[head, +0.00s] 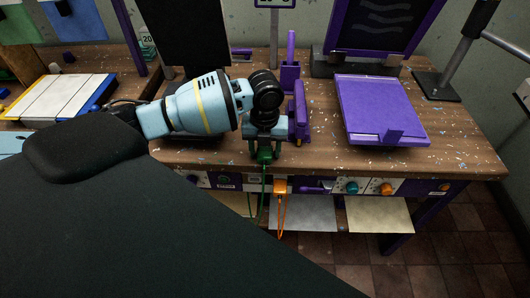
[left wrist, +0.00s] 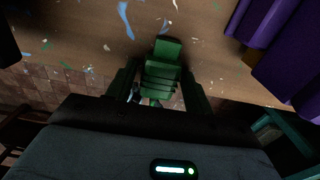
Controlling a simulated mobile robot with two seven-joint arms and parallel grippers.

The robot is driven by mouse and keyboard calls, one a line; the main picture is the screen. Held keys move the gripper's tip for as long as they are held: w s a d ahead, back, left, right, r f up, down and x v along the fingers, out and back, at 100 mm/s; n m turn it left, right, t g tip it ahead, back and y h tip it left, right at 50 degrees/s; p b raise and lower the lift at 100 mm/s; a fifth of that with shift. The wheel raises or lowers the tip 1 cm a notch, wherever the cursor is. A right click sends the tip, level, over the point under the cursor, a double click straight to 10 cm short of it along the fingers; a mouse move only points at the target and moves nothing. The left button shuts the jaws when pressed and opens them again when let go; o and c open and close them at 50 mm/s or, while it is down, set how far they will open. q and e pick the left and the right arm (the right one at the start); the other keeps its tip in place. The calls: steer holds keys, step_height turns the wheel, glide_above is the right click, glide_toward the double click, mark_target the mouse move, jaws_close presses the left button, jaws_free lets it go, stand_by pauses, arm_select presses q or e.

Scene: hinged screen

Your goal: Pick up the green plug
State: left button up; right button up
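The green plug (left wrist: 162,68) is a small ribbed block, seen in the left wrist view between the two fingers of my left gripper (left wrist: 163,75). The fingers are close along both sides of it, but whether they touch it is not clear. In the head view the plug (head: 264,155) is at the table's front edge, below my left gripper (head: 265,142), with a green cord hanging from it. My light blue left arm comes in from the left. My right gripper is not in view.
A purple upright part (head: 299,112) stands just right of my left gripper. A purple board (head: 379,108) lies on the table (head: 468,150) further right. An orange plug (head: 280,186) with a cord is on the front panel. A white board (head: 60,98) lies at left.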

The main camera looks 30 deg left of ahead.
mark_target(265, 149)
arm_select(q)
steer(key=c, duration=0.8)
steer(key=shift+c, duration=0.2)
steer(key=shift+r, duration=0.1)
steer(key=shift+r, duration=0.6)
step_height(265, 149, up, 2)
steer(key=shift+r, duration=0.15)
steer(key=s+d, duration=0.4)
steer(key=s, duration=0.3)
steer(key=s+d+r, duration=0.1)
steer(key=s+d, duration=0.2)
steer(key=s, duration=0.4)
steer(key=shift+d+r+p, duration=0.15)
steer(key=shift+d+p, duration=0.25)
steer(key=shift+p, duration=0.05)
